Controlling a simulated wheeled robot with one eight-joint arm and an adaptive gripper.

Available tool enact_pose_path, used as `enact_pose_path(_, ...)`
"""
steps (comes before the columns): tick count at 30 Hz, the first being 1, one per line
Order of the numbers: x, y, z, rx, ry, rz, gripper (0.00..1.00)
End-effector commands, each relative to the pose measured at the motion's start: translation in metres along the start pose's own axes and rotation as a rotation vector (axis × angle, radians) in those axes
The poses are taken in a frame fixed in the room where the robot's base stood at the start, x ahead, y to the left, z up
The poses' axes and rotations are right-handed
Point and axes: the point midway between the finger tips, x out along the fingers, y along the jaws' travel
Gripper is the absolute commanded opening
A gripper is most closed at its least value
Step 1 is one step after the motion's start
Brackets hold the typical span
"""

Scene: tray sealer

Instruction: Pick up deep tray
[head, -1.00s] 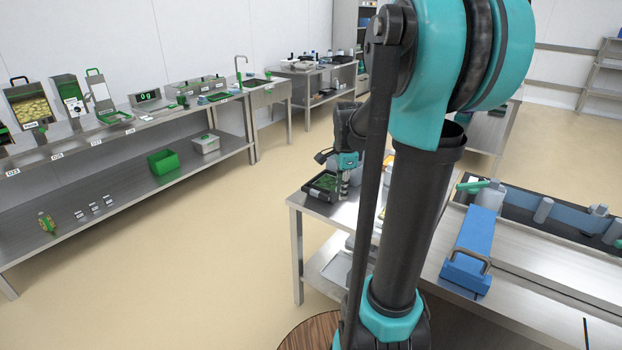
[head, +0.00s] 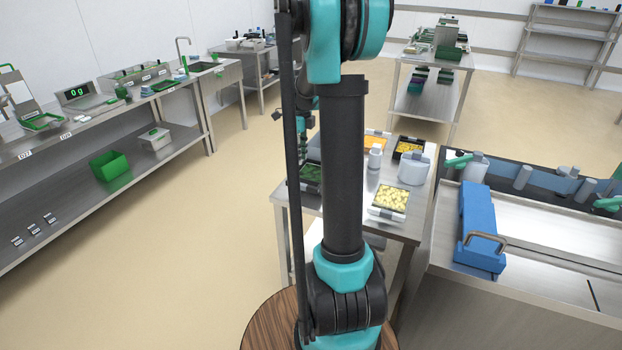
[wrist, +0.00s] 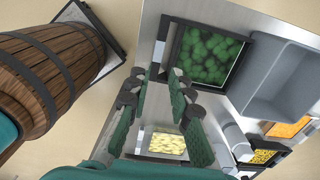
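No tray is labelled as the deep one. The grey, deep, empty-looking tray (wrist: 283,80) is at the right of the wrist view, beside a black tray of green pieces (wrist: 207,54). The black tray also shows left of my arm in the head view (head: 310,179); I cannot make out the grey one there. My gripper (wrist: 160,92) is open and empty, fingers apart above the table. A tray of pale yellow pieces (wrist: 166,143) shows beyond the gap between the fingers. In the head view my gripper (head: 303,143) is small and partly hidden by my arm.
The steel table (head: 350,225) also carries an orange-filled tray (head: 374,141), a yellow-filled black tray (head: 409,146), a white bottle (head: 375,156) and a round tub (head: 413,169). A blue block with a handle (head: 479,225) lies on the right-hand bench. Open floor lies left of the table.

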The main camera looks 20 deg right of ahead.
Motion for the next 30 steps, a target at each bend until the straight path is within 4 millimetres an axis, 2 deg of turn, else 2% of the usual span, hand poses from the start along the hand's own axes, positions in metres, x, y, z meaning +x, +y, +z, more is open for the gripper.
enact_pose_path(3,0.025,0.000,0.000,-0.001,0.000,0.000,0.21)
enact_pose_path(9,0.056,0.000,0.000,-0.001,0.000,0.000,0.21)
enact_pose_path(17,0.073,0.000,0.000,-0.001,0.000,0.000,0.21)
enact_pose_path(24,0.107,0.001,-0.002,-0.001,0.000,0.000,0.21)
enact_pose_path(30,0.118,0.002,-0.002,-0.001,0.000,0.000,0.21)
